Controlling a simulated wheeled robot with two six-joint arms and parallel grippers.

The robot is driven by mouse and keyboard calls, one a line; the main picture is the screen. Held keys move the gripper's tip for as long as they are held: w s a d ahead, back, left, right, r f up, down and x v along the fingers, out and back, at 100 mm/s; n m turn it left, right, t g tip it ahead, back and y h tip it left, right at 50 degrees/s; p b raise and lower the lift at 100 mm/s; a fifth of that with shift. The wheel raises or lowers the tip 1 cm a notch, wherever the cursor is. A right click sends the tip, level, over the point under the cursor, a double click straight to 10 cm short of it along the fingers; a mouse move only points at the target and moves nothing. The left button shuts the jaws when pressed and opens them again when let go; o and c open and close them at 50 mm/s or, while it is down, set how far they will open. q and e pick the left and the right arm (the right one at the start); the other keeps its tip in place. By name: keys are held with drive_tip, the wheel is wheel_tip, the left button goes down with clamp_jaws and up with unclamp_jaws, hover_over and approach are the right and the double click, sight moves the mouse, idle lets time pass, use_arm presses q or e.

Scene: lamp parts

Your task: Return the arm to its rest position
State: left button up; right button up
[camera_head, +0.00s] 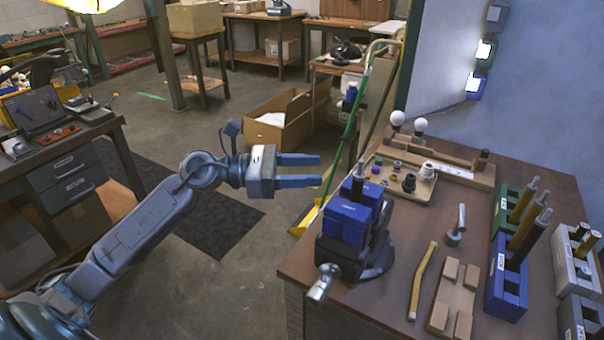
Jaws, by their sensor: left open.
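My left arm comes in from the lower left. Its gripper (299,171) is open, with two parallel blue-grey fingers pointing right and nothing between them. It hangs over the floor, left of the brown workbench (400,212) and apart from it. On the bench's near left corner stands a dark vise with blue jaws (348,220), and a dark upright rod (358,178) stands in it. A tray of small lamp parts (400,184) lies behind the vise. My right gripper is not in view.
Several rods stand in a blue holder (507,282) and other holders on the right. A curved yellowish tube (421,280) and a wooden fixture (453,299) lie in front. An open cardboard box (276,121) stands on the floor behind my gripper. Another bench (65,150) is at the left.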

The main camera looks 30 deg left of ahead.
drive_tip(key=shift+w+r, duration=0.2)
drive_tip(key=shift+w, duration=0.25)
